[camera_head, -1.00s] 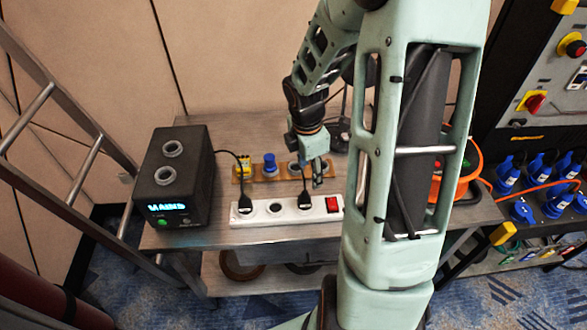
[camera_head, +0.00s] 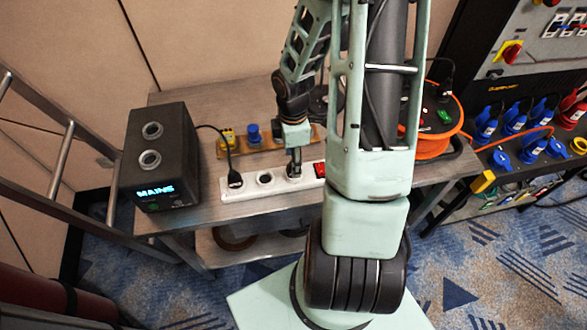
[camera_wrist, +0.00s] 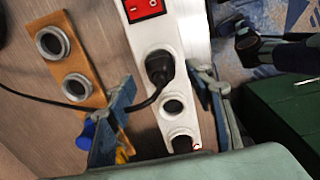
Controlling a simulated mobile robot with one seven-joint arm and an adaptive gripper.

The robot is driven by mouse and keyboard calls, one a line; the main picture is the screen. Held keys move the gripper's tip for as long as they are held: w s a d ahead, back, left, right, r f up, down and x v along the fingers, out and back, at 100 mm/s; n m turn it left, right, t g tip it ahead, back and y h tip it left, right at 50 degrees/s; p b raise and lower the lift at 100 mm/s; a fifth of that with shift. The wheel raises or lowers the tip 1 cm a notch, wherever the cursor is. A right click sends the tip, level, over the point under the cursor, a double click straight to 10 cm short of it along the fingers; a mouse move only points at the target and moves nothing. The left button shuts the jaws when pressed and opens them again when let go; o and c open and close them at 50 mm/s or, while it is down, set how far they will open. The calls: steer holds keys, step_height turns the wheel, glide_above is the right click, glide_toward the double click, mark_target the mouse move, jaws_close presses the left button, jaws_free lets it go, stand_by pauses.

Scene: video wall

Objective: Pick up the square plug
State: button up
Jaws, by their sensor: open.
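A white power strip (camera_head: 210,190) lies on the bench with a red switch at its right end. A black plug with a cord (camera_wrist: 159,66) sits in the socket nearest the switch; another black plug (camera_head: 235,180) sits at the strip's left end. A round socket between them is empty. A yellow plug (camera_head: 228,138) and a blue plug (camera_head: 253,133) stand on a wooden board behind. I cannot tell for certain which is called square. My gripper (camera_wrist: 161,77) is open, with one finger on each side of the plug near the switch and gaps visible. In the head view my gripper (camera_head: 295,168) largely hides that plug.
A black mains box (camera_head: 160,160) stands at the bench's left end. The wooden board (camera_wrist: 82,65) with two empty round sockets runs beside the strip. An orange cable reel (camera_head: 440,130) is at the right. The plug's cord passes close to my left finger.

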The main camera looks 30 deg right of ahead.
steer(key=shift+f, duration=1.4)
steer(key=shift+c, duration=0.4)
jaws_close()
